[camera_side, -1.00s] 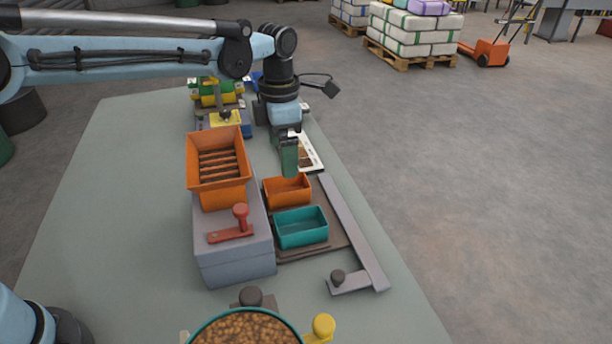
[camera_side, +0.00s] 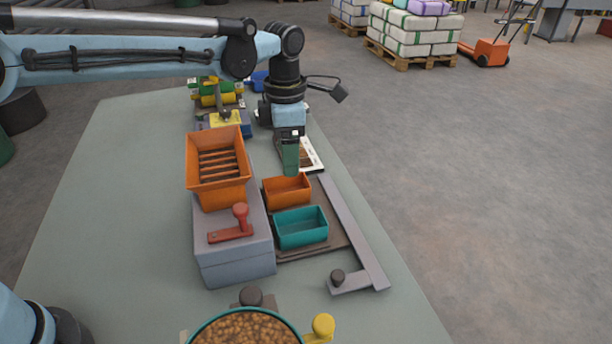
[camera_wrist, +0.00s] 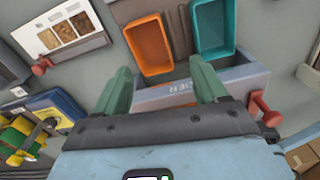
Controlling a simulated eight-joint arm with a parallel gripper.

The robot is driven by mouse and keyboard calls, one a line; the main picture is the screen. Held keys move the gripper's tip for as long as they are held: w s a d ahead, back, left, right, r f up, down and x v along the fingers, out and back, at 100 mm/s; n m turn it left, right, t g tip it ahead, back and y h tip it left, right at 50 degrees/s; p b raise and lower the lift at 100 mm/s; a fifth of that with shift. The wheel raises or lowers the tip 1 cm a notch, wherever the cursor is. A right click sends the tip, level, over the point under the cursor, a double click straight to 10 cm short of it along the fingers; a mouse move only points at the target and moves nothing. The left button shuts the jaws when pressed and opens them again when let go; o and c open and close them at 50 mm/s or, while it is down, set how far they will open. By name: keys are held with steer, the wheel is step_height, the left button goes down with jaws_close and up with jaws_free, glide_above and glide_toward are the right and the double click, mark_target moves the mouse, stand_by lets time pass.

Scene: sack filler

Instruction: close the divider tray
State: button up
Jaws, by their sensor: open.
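A flat brown tray (camera_side: 335,232) lies beside the grey block and carries an orange bin (camera_side: 287,190) and a teal bin (camera_side: 301,227); I cannot tell for certain that it is the divider tray. Both bins look empty. In the wrist view the orange bin (camera_wrist: 148,45) and teal bin (camera_wrist: 213,25) sit side by side beyond my fingers. My gripper (camera_side: 291,172) points down with green fingers near the orange bin's far edge. In the wrist view my gripper (camera_wrist: 162,86) is open with nothing between its fingers. Part of the grey block (camera_wrist: 243,77) shows behind them.
The grey block (camera_side: 235,263) carries an orange slatted hopper (camera_side: 217,165) and a red handle (camera_side: 232,234). A grey bar (camera_side: 353,232) with a black knob runs along the tray's right. A white-framed panel (camera_side: 311,153) lies behind my gripper. A pot of beans (camera_side: 245,328) stands in front.

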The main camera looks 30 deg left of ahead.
steer(key=s+d+m, duration=0.2)
steer(key=d+m, duration=0.1)
steer(key=s+d+r+m, duration=0.1)
steer(key=s+d+m, duration=0.1)
steer(key=d, duration=0.1)
steer(key=s+d+r+m, duration=0.1)
steer(key=s+d+m, duration=0.1)
steer(key=d+m, duration=0.1)
steer(key=shift+s+d+r+m, duration=0.2)
steer(key=shift+d+m, duration=0.1)
steer(key=shift+d, duration=0.15)
steer(key=c, duration=0.3)
steer(key=m, duration=0.8)
glide_toward(338, 275)
step_height(338, 275, down, 8)
steer(key=shift+c, duration=0.2)
jaws_close()
